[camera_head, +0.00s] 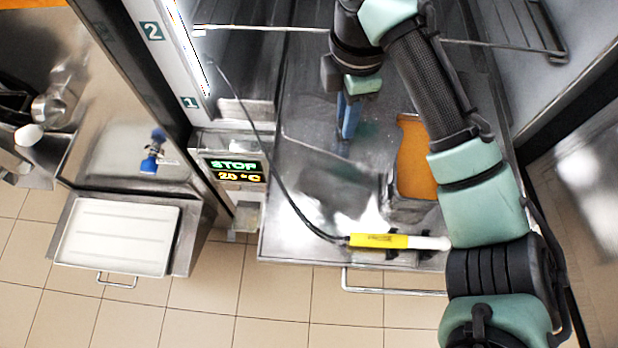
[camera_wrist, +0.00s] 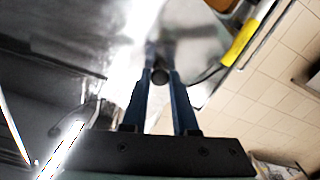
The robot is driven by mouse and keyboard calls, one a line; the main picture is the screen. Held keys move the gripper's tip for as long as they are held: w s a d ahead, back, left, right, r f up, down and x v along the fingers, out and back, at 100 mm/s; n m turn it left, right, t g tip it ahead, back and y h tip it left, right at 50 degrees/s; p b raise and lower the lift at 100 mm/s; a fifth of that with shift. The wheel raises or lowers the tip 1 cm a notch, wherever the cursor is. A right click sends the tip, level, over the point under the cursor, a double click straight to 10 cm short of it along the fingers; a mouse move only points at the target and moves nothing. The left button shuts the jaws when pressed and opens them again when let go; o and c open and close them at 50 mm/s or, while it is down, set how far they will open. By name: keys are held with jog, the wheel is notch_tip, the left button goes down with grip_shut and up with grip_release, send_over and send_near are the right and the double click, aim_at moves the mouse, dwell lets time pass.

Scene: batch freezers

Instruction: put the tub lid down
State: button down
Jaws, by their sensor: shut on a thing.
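My gripper (camera_head: 347,122) has blue fingers that point down over the steel worktop (camera_head: 300,215), left of the open tub. In the wrist view the fingertips (camera_wrist: 161,74) are close together on a small dark round knob (camera_wrist: 160,77), which I take to be the knob of the tub lid. The lid's plate is hard to tell from the shiny steel around it, so I cannot tell whether it touches the worktop. The tub (camera_head: 408,207) shows an orange content and is partly hidden by my arm.
A white tray (camera_head: 118,236) stands at the lower left. A wire rack (camera_head: 520,30) is at the back right.

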aim_at(321, 134)
jog(key=a+n, duration=0.2)
jog(key=a+f+n, duration=0.1)
jog(key=shift+s+a+n+b, duration=0.25)
jog(key=shift+s+n+b, duration=0.05)
jog(key=shift+s+b, duration=0.05)
jog(key=shift+a+f, duration=0.1)
jog(key=shift+f, duration=0.35)
notch_tip(321, 134, down, 9)
jog(key=shift+p, duration=1)
jog(key=shift+f, duration=0.1)
jog(key=shift+f, duration=0.1)
jog(key=shift+f+b, duration=0.4)
jog(key=shift+f, duration=0.1)
jog(key=c, duration=0.7)
grip_release()
